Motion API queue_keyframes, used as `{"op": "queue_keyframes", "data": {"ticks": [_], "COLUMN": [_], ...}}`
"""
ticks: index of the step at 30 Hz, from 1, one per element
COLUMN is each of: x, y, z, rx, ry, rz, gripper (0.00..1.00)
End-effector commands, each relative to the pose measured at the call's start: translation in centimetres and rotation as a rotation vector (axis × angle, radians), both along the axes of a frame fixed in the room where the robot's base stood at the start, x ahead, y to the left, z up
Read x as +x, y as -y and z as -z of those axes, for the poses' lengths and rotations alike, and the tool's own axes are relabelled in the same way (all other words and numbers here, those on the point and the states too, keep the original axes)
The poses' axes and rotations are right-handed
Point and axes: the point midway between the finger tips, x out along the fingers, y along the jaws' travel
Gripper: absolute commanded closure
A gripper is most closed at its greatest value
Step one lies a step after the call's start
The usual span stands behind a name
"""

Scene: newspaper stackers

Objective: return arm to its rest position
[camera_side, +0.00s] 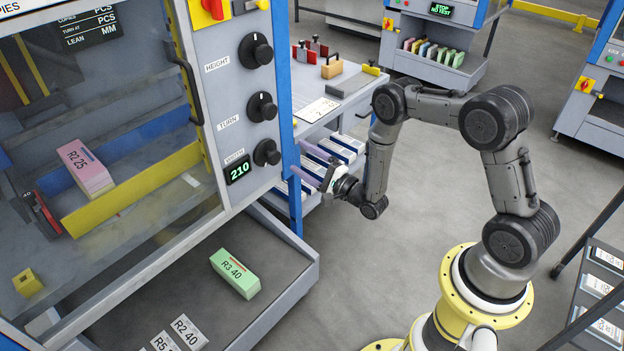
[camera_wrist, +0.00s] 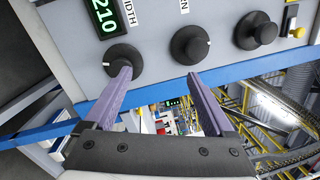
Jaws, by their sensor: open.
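My gripper (camera_side: 297,157) is beside the right edge of the grey control panel (camera_side: 222,75), at the height of the lower knobs. Its two purple fingers are spread with nothing between them, as the wrist view also shows (camera_wrist: 158,74). In that view the left fingertip overlaps the width knob (camera_wrist: 122,55) and the right fingertip lies just below the turn knob (camera_wrist: 190,45). I cannot tell whether either finger touches the panel. The panel display (camera_side: 239,170) reads 210. My arm bends up and over from its yellow base on the right.
Behind the gripper stands a bench (camera_side: 315,108) with small tools and racks below. A green R3 40 block (camera_side: 235,273) lies on the grey tray (camera_side: 290,285) in front. A pink R2 25 block (camera_side: 88,175) is inside the machine. Open floor (camera_side: 430,200) lies under my arm.

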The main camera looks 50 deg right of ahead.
Motion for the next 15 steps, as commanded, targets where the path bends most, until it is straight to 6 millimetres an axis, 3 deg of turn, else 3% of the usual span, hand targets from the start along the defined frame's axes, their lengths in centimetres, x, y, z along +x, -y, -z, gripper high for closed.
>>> {"op": "queue_keyframes", "data": {"ticks": [1, 8, 9, 11, 15], "x": [1.3, 5.1, 5.3, 5.3, 3.8], "y": [-0.3, -2.1, -2.5, -3.0, -4.3], "z": [-3.6, -19.4, -22.2, -26.0, -33.8], "rx": [-0.015, -0.127, -0.167, -0.23, -0.401], "ry": [0.064, 0.217, 0.225, 0.222, 0.182], "rz": [-0.011, -0.022, -0.016, -0.001, 0.042], "gripper": [0.11, 0.11, 0.11, 0.11, 0.11]}}
